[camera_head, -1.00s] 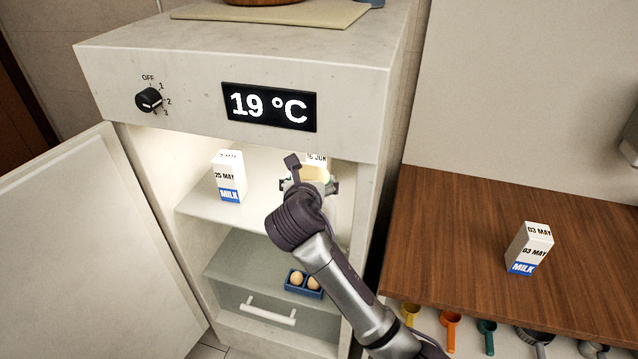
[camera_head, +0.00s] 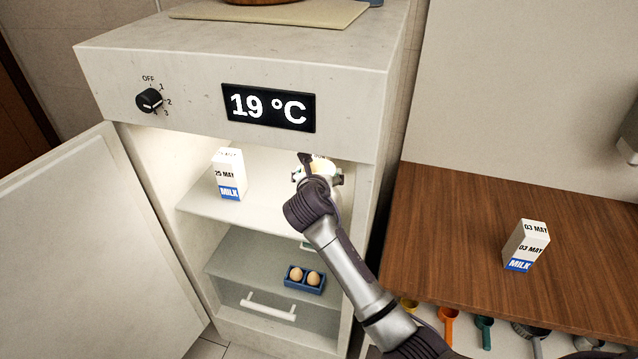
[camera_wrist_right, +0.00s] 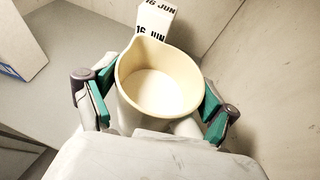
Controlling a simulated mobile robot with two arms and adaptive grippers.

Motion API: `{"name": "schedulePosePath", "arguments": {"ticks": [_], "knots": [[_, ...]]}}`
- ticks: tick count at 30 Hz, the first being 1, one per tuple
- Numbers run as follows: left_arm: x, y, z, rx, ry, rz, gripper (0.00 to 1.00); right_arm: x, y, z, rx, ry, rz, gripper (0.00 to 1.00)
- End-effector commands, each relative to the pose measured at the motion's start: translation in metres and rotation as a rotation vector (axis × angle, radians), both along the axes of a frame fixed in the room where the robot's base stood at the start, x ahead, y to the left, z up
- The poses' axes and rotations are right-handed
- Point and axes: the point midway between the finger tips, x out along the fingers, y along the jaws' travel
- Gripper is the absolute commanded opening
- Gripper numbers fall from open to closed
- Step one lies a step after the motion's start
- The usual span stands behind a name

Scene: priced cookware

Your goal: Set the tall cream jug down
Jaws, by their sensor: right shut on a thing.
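The cream jug (camera_wrist_right: 160,88) is seen from above in the right wrist view, upright, with its spout toward the top. My right gripper (camera_wrist_right: 155,106) is shut on it, one green pad at each side. In the head view my right gripper (camera_head: 318,175) is inside the open fridge, over the right part of the upper shelf (camera_head: 255,211). My wrist hides most of the jug there. Its base is hidden, so I cannot tell whether it touches the shelf. My left gripper is out of view.
A milk carton marked 16 JUN (camera_wrist_right: 155,22) stands just behind the jug. A 25 MAY carton (camera_head: 229,174) stands left on the shelf. The fridge's right wall is close. Eggs sit in a blue tray (camera_head: 305,288) below. The fridge door (camera_head: 85,240) is open.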

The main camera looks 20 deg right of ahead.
Motion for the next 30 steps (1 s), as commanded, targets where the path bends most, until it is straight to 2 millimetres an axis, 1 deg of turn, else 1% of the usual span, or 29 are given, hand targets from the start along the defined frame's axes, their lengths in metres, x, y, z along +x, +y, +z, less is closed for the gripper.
{"name": "schedulePosePath", "arguments": {"ticks": [1,5,7,10,20,21,23,30], "knots": [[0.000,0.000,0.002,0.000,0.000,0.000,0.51,-0.001,0.000,-0.009,-0.001,0.003,0.001,0.26],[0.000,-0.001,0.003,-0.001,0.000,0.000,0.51,0.000,0.001,-0.026,0.001,0.002,0.001,0.26],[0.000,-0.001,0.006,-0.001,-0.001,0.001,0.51,0.002,-0.001,-0.030,0.000,0.000,0.000,0.26],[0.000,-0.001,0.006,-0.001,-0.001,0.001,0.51,0.003,-0.002,-0.033,0.001,-0.002,0.001,0.26],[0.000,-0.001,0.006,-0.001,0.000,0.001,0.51,0.003,-0.002,-0.036,-0.001,-0.001,0.002,0.26],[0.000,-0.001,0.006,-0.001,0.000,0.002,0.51,0.003,-0.002,-0.038,0.001,0.003,0.001,0.90],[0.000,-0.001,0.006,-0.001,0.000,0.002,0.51,0.003,-0.002,-0.038,0.001,0.003,0.001,1.00],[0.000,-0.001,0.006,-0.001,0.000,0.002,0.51,0.003,-0.002,-0.038,0.001,0.003,0.001,1.00]]}}
